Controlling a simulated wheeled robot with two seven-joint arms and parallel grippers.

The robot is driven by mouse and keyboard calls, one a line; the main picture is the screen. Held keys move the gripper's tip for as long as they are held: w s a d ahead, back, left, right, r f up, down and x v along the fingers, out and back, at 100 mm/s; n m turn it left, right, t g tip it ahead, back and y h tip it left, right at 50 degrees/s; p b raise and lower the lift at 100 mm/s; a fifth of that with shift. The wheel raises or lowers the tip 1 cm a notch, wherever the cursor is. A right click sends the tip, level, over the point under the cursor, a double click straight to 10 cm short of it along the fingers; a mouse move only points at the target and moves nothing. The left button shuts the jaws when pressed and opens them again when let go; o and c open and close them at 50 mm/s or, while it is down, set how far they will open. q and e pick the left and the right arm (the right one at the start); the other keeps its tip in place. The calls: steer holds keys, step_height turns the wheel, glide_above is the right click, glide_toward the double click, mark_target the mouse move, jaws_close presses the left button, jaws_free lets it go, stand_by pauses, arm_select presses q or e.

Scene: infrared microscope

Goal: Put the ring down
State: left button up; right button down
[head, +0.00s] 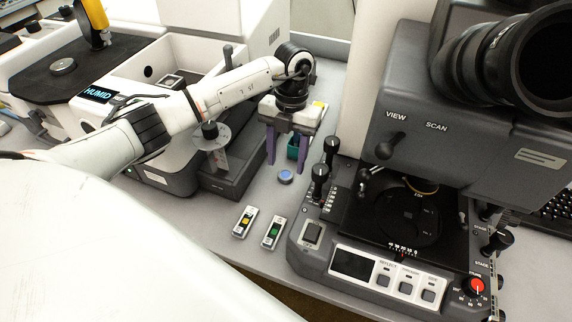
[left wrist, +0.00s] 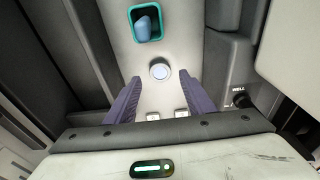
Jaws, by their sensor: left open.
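A small round piece with a blue top (head: 285,177) lies on the grey bench between the two instruments. It also shows in the left wrist view (left wrist: 160,71) as a pale disc with a rim. It is the likeliest ring, but I cannot tell whether it has a hole. My left gripper (head: 286,166) is open, its purple fingers pointing down near this piece. In the left wrist view the piece appears just beyond the fingertips, with nothing held between them. My right gripper is not in view.
A teal container (head: 293,152) stands behind the fingers; the wrist view shows a blue object (left wrist: 144,25) in it. Two small switch-like modules (head: 245,221) (head: 273,232) lie in front. The dark microscope (head: 400,215) is right, the white instrument (head: 190,60) left.

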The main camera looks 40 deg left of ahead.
arm_select(q)
step_height(320, 180, up, 9)
steer(key=w, duration=0.1)
steer(key=shift+w+a+r+b, duration=0.15)
steer(key=shift+w+r+b, duration=0.05)
steer(key=shift+b, duration=0.2)
steer(key=shift+r, duration=0.1)
